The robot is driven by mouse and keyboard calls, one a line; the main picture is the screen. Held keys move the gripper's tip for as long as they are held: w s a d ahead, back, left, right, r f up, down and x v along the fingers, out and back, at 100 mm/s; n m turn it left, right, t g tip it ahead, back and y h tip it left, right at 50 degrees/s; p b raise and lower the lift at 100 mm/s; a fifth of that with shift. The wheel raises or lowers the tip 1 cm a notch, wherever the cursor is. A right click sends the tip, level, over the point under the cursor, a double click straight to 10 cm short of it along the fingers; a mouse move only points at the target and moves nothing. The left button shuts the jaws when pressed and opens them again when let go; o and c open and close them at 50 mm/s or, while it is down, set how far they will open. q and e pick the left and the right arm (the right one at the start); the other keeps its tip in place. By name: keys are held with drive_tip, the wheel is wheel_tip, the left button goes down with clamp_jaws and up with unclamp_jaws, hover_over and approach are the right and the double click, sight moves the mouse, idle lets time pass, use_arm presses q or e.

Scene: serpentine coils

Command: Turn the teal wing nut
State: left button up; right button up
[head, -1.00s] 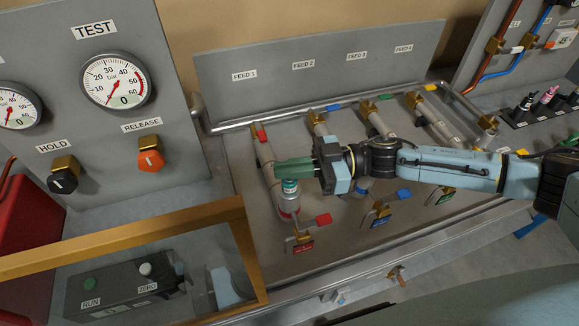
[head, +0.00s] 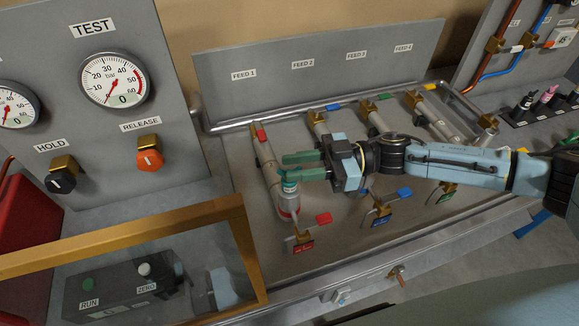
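The teal wing nut (head: 289,187) shows as a small teal patch on the front part of the FEED 1 line, above a pale cylindrical body with a red band. My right gripper (head: 284,167) reaches in from the right, with its two green fingers pointing left and a clear gap between them. It is open, and the fingers are over and just behind the nut. The lower finger hides part of the nut, so I cannot tell how its wings are turned or whether the finger touches it.
A red-handled valve (head: 303,238) stands close in front of the FEED 1 line. Blue-handled (head: 381,208) and green-handled (head: 446,193) valves stand to the right, under my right arm. A yellow-framed clear panel (head: 240,235) and a gauge panel (head: 128,105) stand at left.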

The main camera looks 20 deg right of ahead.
drive_tip(key=d, duration=0.3)
drive_tip(key=d+b, duration=0.1)
drive_tip(key=d, duration=0.1)
drive_tip(key=shift+s+d, duration=0.3)
drive_tip(key=shift+s, duration=0.05)
